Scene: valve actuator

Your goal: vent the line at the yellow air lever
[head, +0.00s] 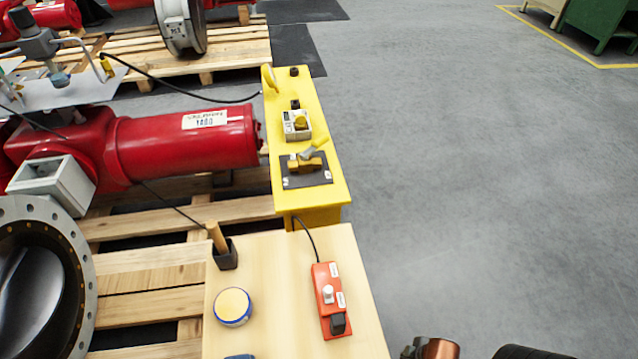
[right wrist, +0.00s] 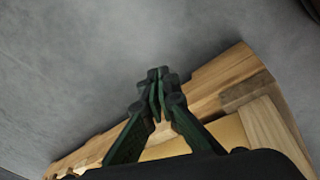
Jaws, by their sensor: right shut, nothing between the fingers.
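The yellow air lever (head: 315,147) shows in the head view on a dark plate (head: 322,178) near the front end of the yellow stand (head: 338,183). Its handle is tilted up toward the right above a brass valve body (head: 305,164). My right gripper (right wrist: 160,75) shows in the right wrist view with its green fingers closed together and nothing between them. Pale wood and grey floor lie beneath it there. The lever does not show in the right wrist view. In the head view only part of my right arm (head: 432,348) shows at the bottom edge. My left gripper is not in view.
A pale wooden table (head: 270,270) in front holds an orange control box (head: 329,300), a round tin (head: 233,306) and a dark holder (head: 224,256). A red actuator cylinder (head: 165,150) lies left of the stand.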

